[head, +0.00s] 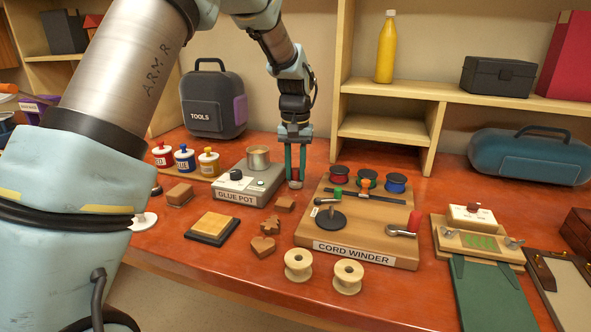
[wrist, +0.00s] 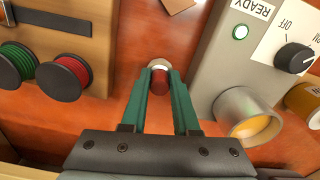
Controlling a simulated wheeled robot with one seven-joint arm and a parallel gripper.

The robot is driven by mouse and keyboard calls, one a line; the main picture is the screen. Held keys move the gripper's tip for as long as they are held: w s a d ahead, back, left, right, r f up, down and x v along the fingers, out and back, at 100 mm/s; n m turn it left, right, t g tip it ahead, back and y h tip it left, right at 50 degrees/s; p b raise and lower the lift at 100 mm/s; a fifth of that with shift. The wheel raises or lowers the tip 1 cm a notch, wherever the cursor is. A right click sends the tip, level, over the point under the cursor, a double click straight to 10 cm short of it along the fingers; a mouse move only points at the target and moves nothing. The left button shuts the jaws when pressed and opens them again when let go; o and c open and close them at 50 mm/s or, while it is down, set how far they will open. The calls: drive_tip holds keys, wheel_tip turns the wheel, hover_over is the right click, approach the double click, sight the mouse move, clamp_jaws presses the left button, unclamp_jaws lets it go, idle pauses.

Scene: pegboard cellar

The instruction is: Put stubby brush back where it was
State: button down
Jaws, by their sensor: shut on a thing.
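My gripper (head: 295,174) points down between the glue pot machine and the cord winder, low over the red-brown bench. Its green fingers are shut on a small stubby brush (wrist: 160,79) with a dark red body and a pale end. The brush also shows between the fingertips in the head view (head: 296,184); I cannot tell whether it touches the bench. The grey GLUE POT machine (head: 264,186) stands just left of the gripper in the head view. Its metal pot (wrist: 243,108) holds yellow glue in the wrist view.
The CORD WINDER board (head: 312,232) with spools stands close on the right. Wooden shapes (head: 263,247) and two pale spools (head: 347,276) lie in front. A shelf (head: 385,127) and a tools case (head: 213,104) are behind.

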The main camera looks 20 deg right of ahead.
drive_tip(key=shift+f, duration=0.15)
drive_tip(key=c, duration=0.7)
unclamp_jaws()
drive_tip(key=shift+o, duration=0.2)
